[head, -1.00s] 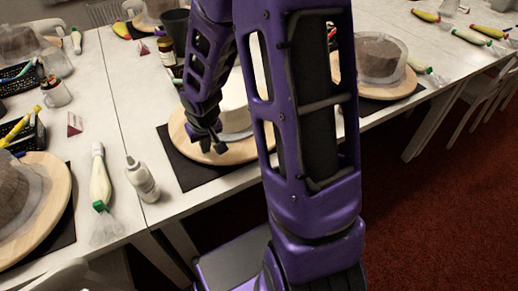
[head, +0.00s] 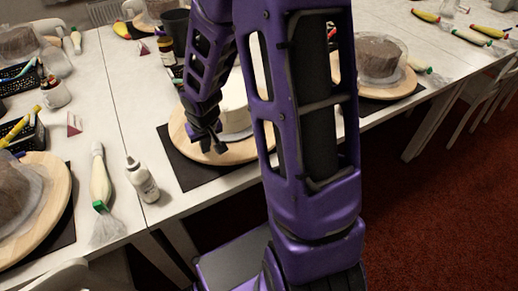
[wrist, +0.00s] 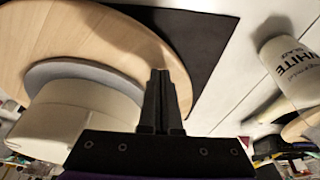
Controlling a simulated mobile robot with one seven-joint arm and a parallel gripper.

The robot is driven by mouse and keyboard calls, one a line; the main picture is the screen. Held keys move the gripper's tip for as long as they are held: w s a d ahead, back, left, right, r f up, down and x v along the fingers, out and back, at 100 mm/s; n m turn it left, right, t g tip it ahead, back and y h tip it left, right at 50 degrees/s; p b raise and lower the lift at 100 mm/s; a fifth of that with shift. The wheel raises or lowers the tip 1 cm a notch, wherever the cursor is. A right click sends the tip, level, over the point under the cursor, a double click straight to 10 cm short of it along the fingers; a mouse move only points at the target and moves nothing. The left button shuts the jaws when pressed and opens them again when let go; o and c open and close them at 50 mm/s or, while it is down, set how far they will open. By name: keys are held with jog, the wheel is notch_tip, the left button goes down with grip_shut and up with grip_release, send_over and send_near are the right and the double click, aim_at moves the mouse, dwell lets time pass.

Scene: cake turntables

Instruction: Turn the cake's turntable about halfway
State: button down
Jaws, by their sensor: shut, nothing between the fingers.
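The wooden turntable (head: 186,139) stands on a dark mat (head: 195,177) at the middle of the table, partly hidden behind my arm. A white cake (head: 235,112) sits on it. In the wrist view the turntable's round board (wrist: 90,38) fills the upper left, with the pale cake (wrist: 75,118) on a grey disc (wrist: 95,77). My gripper (head: 212,146) is low over the turntable's near left part, beside the cake. In the wrist view my gripper (wrist: 161,80) is shut and empty, its fingertips at the board's edge; whether they touch it I cannot tell.
A white bottle (head: 141,182) and a piping bag (head: 101,185) stand and lie left of the mat. Another turntable (head: 55,205) with a covered cake is at lower left, another (head: 400,91) at right. Dark cup and jars are behind my arm.

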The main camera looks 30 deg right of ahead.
aim_at(229, 155)
jog(key=shift+f, duration=0.15)
jog(key=shift+f+b, duration=0.4)
jog(key=shift+b, duration=0.1)
jog(key=shift+s+d+r, duration=0.1)
jog(key=s+d+p, duration=0.2)
jog(key=d, duration=0.1)
jog(key=s+d+p, duration=0.1)
jog(key=shift+d+r, duration=0.1)
jog(key=shift+d, duration=0.2)
jog(key=shift+s+d, duration=0.2)
jog(key=shift+d, duration=0.05)
